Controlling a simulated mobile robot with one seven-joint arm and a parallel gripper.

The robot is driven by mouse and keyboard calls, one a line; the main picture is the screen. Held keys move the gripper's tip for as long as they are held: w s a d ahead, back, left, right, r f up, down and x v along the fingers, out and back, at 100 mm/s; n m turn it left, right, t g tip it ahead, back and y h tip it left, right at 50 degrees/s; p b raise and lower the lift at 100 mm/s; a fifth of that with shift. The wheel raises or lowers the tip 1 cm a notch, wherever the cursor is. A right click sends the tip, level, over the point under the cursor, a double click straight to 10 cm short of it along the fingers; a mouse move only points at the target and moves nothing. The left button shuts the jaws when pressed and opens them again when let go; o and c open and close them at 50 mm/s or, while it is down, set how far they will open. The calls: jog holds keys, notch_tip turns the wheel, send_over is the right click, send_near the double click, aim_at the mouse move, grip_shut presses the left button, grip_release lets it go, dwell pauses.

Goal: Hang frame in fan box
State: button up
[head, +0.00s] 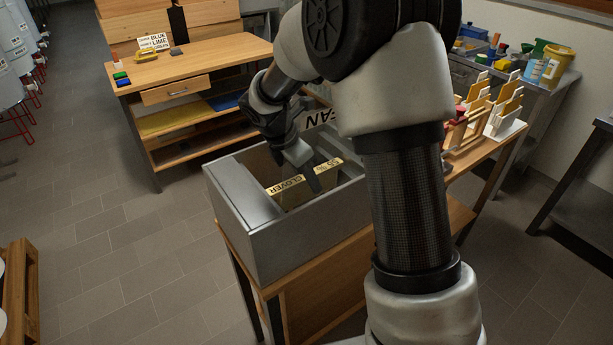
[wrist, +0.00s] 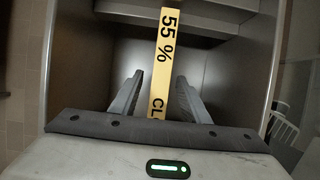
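The fan box (head: 262,240) is a grey open-topped metal box with a "FAN" label at its back, partly hidden by my arm. The frame (head: 288,188) is a yellow bar marked "CLOVER" and "55 %", seen inside the box below the rim level. In the wrist view the frame (wrist: 167,50) runs upright in the picture between the box walls. My gripper (head: 312,182) reaches down into the box over the frame. In the wrist view its fingers (wrist: 158,85) stand apart either side of the frame, with a gap at the left finger. The frame's lower part is hidden.
The box stands on a wooden table (head: 320,290). To the right are a white rack with several wooden frames (head: 490,110) and a metal bench with buckets (head: 545,65). A wooden workbench (head: 195,65) with a sign stands behind left.

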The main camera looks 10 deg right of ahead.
jog(key=p+v, duration=0.2)
jog(key=v, duration=1.5)
jog(key=shift+r, duration=0.2)
